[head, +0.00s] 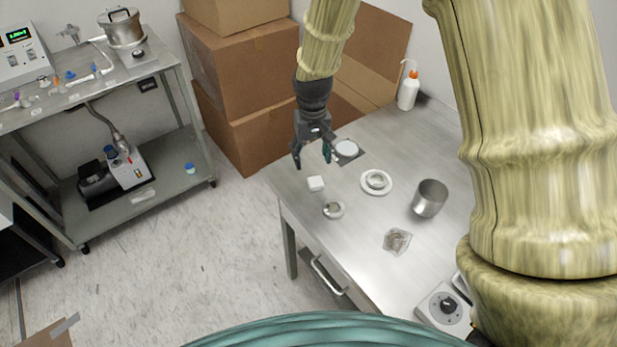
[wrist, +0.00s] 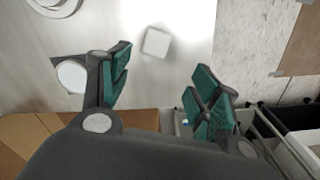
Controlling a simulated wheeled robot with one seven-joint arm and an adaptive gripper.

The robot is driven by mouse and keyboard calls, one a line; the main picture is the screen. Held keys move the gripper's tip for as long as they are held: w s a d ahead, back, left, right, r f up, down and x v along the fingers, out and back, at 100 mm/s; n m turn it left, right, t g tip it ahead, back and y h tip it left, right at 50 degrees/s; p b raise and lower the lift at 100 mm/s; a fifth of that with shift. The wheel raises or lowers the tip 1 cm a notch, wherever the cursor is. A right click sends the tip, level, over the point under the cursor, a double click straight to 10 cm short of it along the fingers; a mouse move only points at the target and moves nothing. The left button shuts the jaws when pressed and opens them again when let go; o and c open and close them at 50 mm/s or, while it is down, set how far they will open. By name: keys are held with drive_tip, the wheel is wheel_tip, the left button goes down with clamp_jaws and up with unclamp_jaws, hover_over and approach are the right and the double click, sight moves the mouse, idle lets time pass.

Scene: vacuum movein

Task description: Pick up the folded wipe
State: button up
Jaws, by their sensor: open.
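The folded wipe (head: 316,183) is a small white square block lying on the metal table (head: 355,235), near its left edge. It also shows in the wrist view (wrist: 156,42), a little beyond the fingertips and between their lines. My gripper (head: 313,162) hangs above the table, just behind and above the wipe. In the wrist view its two teal-padded fingers (wrist: 165,82) are spread apart with nothing between them. The gripper does not touch the wipe.
Cardboard boxes (head: 245,90) stand behind the table.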

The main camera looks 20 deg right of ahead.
sight(315, 180)
drive_tip(key=shift+s+d+f, duration=0.55)
drive_tip(key=shift+s+d, duration=0.2)
drive_tip(key=shift+s, duration=0.15)
drive_tip(key=f, duration=0.1)
drive_tip(key=w+f, duration=0.1)
drive_tip(key=f+p, duration=0.1)
drive_tip(key=shift+w+d, duration=0.25)
drive_tip(key=shift+w, duration=0.05)
drive_tip(key=shift+a, duration=0.15)
drive_tip(key=shift+s+a+f+p, duration=0.1)
drive_tip(key=shift+s+p, duration=0.25)
drive_tip(key=shift+s, duration=0.1)
drive_tip(key=f, duration=0.1)
drive_tip(key=f+p, duration=0.1)
drive_tip(key=f, duration=0.1)
drive_tip(key=shift+w+a+f+p, duration=0.25)
drive_tip(key=shift+w+a+p, duration=0.05)
drive_tip(key=shift+p, duration=0.05)
drive_tip(key=shift+s+f, duration=0.15)
drive_tip(key=shift+f, duration=0.5)
